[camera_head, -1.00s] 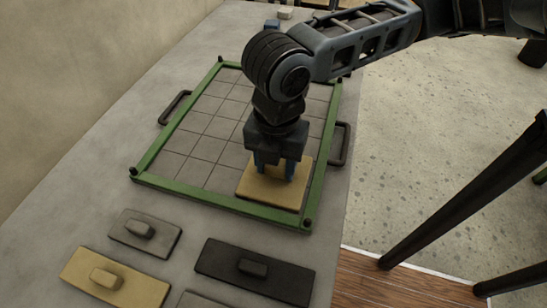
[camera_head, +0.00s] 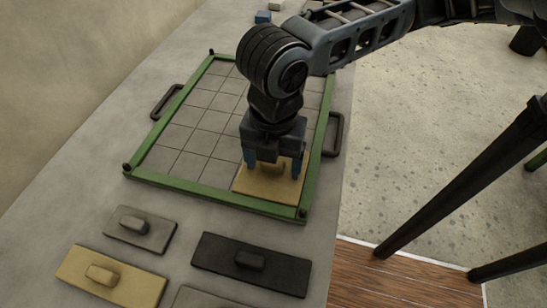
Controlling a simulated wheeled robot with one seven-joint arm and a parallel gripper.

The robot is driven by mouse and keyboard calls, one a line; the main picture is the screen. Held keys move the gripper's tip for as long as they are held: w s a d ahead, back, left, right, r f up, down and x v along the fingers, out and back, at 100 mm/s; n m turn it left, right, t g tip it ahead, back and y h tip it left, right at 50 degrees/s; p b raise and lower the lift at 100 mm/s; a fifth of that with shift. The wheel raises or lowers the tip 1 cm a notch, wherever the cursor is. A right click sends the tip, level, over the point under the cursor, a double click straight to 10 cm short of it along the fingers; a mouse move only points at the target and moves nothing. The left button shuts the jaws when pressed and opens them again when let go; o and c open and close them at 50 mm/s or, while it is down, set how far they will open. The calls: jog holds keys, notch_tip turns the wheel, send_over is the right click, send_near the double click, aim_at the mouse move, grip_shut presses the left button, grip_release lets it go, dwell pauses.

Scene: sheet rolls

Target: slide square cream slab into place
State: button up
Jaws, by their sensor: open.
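The square cream slab (camera_head: 262,190) lies flat inside the green-framed tray (camera_head: 169,190), in its near right corner. Its edges sit close to the near and right rails; I cannot tell whether they touch. My gripper (camera_head: 273,170) is over the slab, pointing down, with its blue fingers spread apart. A small cream knob on the slab shows between the fingers. The fingers look clear of the knob, and part of the slab's far side is hidden behind my gripper.
In front of the tray lie a grey slab (camera_head: 141,230), a dark slab (camera_head: 252,265), a cream oblong slab (camera_head: 110,277) and a partly cut-off grey one (camera_head: 205,298), each knobbed where visible. The tray's other grid squares are bare. The table's right edge drops to the floor.

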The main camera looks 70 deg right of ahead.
jog(key=shift+r, duration=0.1)
notch_tip(320, 180, up, 8)
jog(key=p, duration=0.7)
jog(key=shift+p, duration=0.3)
jog(key=shift+f, duration=0.2)
